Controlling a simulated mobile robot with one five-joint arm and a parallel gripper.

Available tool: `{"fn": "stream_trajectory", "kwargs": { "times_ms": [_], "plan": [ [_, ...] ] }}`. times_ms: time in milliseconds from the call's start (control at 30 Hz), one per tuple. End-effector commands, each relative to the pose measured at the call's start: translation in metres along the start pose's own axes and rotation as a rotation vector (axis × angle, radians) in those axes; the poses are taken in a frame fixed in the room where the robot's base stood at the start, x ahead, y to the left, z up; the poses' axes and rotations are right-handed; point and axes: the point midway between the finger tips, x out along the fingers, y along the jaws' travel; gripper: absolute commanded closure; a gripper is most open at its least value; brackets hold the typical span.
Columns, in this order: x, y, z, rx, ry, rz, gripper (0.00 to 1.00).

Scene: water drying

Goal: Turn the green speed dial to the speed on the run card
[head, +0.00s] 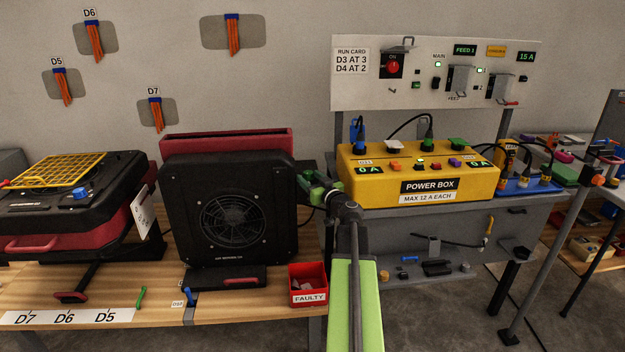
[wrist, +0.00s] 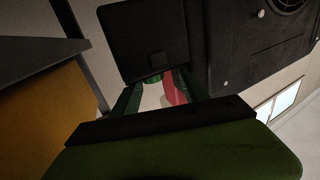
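The run card (head: 351,62) on the back panel in the head view reads D3 AT 3 and D4 AT 2. My gripper (head: 312,187) is at the right side of the standing black dryer (head: 228,215), left of the yellow power box. In the wrist view its green fingers (wrist: 160,85) stand apart with a gap between them, in front of a dark box-shaped part (wrist: 145,40). A small green patch shows near the fingertips; I cannot tell if it is the dial. No green speed dial or its setting is clearly readable.
The yellow power box (head: 420,178) stands close right of my gripper. A red FAULTY bin (head: 308,297) is on the bench below. Another dryer with a blue knob (head: 80,194) lies at the left. Open bench shows at front left.

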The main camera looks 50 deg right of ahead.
Motion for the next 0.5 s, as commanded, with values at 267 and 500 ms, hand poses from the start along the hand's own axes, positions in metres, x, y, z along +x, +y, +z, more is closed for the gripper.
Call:
{"fn": "stream_trajectory", "kwargs": {
  "times_ms": [267,500],
  "plan": [
    [-0.005,0.001,0.002,0.000,0.000,-0.008,0.86],
    [-0.007,0.007,0.002,0.001,0.000,-0.001,1.00]
  ]
}}
